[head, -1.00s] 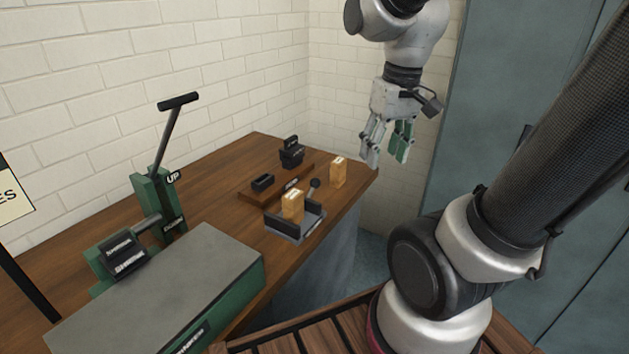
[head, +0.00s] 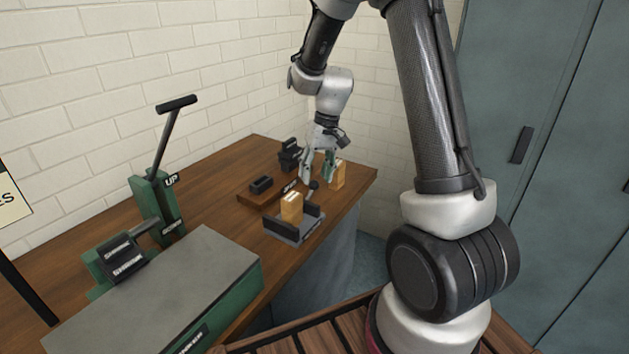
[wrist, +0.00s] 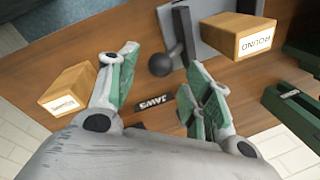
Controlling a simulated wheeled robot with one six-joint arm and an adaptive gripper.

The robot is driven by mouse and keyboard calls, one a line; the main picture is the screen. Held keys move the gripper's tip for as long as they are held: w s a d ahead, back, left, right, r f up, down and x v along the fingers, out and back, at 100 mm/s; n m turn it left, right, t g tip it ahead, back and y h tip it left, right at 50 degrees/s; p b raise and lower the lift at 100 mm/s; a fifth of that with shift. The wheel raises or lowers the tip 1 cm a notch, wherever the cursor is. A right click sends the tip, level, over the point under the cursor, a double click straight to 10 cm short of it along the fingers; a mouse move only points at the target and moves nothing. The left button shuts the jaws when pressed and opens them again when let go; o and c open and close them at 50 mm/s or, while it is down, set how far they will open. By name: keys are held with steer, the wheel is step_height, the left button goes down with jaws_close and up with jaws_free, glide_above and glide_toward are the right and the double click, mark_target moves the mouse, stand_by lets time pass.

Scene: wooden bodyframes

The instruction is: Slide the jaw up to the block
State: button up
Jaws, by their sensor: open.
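A grey vise with dark jaws (head: 285,230) sits near the table's front edge. A wooden block (head: 291,207) stands in it; in the wrist view this block (wrist: 238,38) is labelled ROUND. The contact between jaw and block is too small to judge. A black ball-ended handle (head: 313,186) rises from the vise; its ball (wrist: 160,65) shows between my fingertips in the wrist view, at an unclear depth. My gripper (head: 317,181) is open, pointing down over the bench near the handle, with nothing held. It also shows in the wrist view (wrist: 162,60).
A second wooden block (head: 338,174) stands close to the right of my gripper; it also shows in the wrist view (wrist: 68,91). A wooden board with black pieces (head: 261,184) lies behind the vise. A green lever press (head: 155,205) stands left.

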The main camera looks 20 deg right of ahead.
mark_target(307, 199)
steer(key=shift+a+f, duration=0.15)
steer(key=shift+f, duration=0.55)
steer(key=shift+a+f, duration=0.1)
steer(key=shift+f, duration=0.6)
jaws_close()
steer(key=shift+s+a, duration=0.6)
steer(key=shift+a, duration=0.25)
steer(key=shift+s+a, duration=0.55)
steer(key=shift+a, duration=0.3)
jaws_free()
